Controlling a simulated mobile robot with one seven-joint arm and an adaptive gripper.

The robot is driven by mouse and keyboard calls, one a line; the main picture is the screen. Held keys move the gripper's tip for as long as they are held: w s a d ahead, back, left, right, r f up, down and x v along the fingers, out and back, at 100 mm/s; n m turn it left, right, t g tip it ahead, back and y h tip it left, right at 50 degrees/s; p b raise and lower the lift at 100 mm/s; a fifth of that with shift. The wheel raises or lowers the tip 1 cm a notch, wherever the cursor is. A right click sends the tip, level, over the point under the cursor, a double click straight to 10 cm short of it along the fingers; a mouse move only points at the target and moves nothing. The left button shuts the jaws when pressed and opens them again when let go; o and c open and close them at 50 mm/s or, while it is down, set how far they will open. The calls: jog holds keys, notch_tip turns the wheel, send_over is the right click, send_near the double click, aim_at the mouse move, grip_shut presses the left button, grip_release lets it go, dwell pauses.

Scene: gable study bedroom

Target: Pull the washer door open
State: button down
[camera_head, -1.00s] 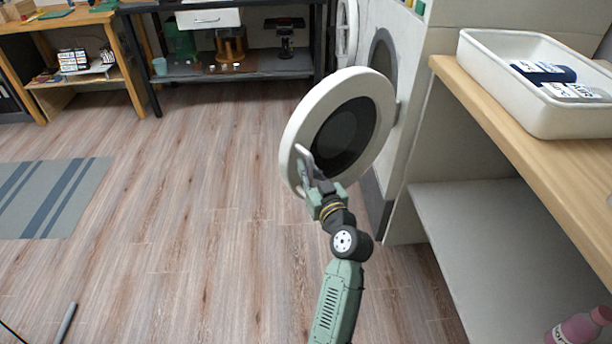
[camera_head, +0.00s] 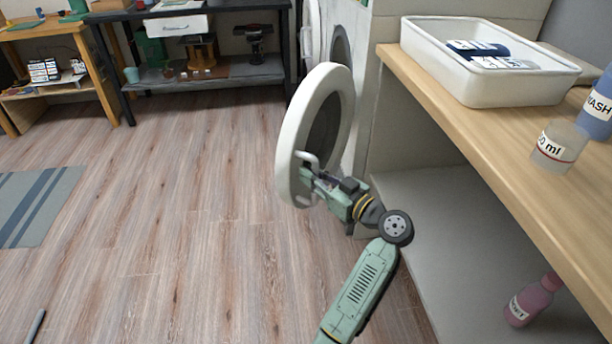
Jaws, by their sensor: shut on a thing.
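The washer door (camera_head: 293,140) is a round white ring with a dark glass middle. It stands swung out from the washer front (camera_head: 358,110), seen nearly edge-on. The washer's dark round opening (camera_head: 341,62) shows behind it. My gripper (camera_head: 308,172) is at the lower edge of the door, shut on the door's grey handle (camera_head: 307,160). My green arm comes up from the bottom of the picture. The exact finger contact is small and partly hidden.
A wooden counter (camera_head: 440,98) runs along the right with a white tray (camera_head: 490,92), a measuring cup (camera_head: 560,146) and a blue bottle (camera_head: 598,105). A dark workbench (camera_head: 220,75) is at the back.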

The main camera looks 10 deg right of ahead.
jog(key=shift+s+d+f+y, duration=0.2)
jog(key=shift+s+y, duration=0.1)
jog(key=shift+s, duration=0.1)
jog(key=c, duration=1.8)
grip_release()
jog(key=shift+r, duration=0.1)
jog(key=shift+o, duration=1.2)
jog(key=shift+d, duration=0.1)
jog(key=v, duration=1.2)
jog(key=shift+r, duration=0.25)
